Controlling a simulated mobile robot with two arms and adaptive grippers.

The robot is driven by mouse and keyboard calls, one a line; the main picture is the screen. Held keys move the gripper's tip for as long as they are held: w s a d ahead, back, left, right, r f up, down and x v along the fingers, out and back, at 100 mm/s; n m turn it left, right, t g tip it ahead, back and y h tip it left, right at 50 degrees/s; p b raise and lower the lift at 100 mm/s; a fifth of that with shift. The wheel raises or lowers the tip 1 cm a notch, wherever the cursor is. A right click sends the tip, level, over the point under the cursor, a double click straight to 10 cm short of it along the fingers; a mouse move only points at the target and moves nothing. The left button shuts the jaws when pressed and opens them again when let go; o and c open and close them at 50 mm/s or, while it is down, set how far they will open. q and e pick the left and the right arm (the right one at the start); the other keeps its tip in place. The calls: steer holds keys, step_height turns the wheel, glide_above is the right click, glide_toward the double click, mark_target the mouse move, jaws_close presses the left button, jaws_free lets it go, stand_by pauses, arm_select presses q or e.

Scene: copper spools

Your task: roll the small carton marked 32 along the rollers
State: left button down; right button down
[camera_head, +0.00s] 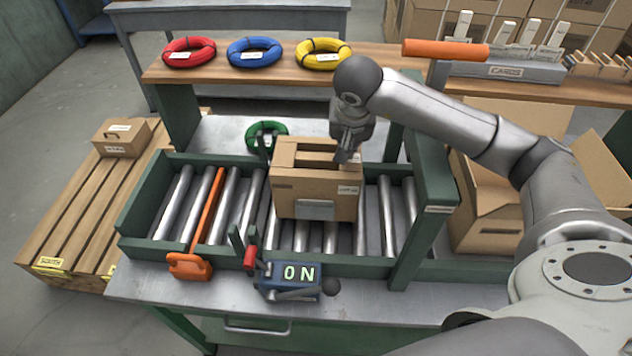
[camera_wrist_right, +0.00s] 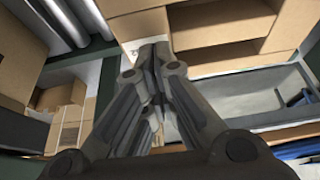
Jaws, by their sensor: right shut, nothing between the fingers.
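An open-topped brown carton (camera_head: 290,200) stands on the metal rollers (camera_head: 302,236), right of their middle. Its front label is too small to read, so I cannot tell whether it says 32. My right gripper (camera_head: 343,156) is shut and empty at the carton's upper back right corner; I cannot tell whether it touches. In the right wrist view the shut fingers (camera_wrist_right: 155,55) point towards a carton wall (camera_wrist_right: 139,25). My left gripper is not in view.
An orange-handled bar (camera_head: 207,218) lies across the rollers left of the carton. A box (camera_head: 290,277) reading ON with a lever sits in front. A green frame (camera_head: 428,165) stands to the right. A closed carton (camera_head: 121,142) rests on the left pallet (camera_head: 72,222). Several coloured coils lie behind.

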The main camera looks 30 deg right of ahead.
steer(key=shift+f+b, duration=0.3)
steer(key=shift+f+b, duration=0.35)
steer(key=shift+a, duration=0.1)
